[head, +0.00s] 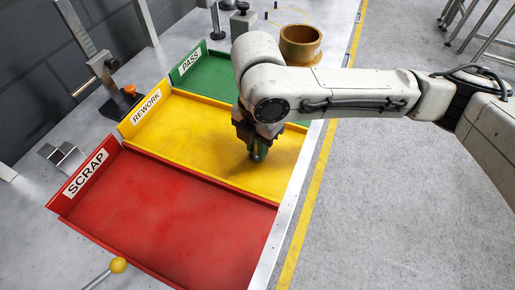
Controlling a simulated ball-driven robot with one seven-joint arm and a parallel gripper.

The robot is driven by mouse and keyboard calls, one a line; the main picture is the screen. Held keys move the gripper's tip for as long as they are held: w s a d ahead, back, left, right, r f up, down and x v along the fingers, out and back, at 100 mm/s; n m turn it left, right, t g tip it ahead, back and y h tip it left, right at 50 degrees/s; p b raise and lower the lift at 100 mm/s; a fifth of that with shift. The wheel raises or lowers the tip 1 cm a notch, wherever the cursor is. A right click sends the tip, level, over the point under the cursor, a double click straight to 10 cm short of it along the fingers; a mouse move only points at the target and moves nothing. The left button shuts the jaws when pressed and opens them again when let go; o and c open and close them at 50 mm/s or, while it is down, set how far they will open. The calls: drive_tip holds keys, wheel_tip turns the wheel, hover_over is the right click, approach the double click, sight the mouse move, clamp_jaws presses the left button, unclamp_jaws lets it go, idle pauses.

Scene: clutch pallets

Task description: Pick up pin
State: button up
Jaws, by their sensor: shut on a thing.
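My gripper (257,150) is in the head view, pointing down over the right part of the yellow REWORK tray (190,125). The jaws are shut on a small dark greenish thing, which I take to be the pin (258,154). Only a little of it shows below the fingers, and the rest is hidden by the gripper. A soft shadow lies on the yellow tray floor just beneath. I cannot tell whether the pin touches the floor.
The red SCRAP tray (180,215) is nearer and the green PASS tray (210,76) is farther; the red tray looks empty. A brass-coloured ring (300,45) stands behind my arm. Height gauge (125,100), metal V-block (62,157) and yellow-knobbed rod (118,265) are around the trays.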

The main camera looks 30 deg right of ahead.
clamp_jaws()
drive_tip(key=shift+r, duration=0.2)
drive_tip(key=shift+r, duration=0.25)
wheel_tip(320, 180, up, 2)
drive_tip(key=shift+r, duration=0.25)
drive_tip(key=s+d+r+b, duration=0.4)
drive_tip(key=s+r, duration=0.3)
drive_tip(key=s, duration=0.2)
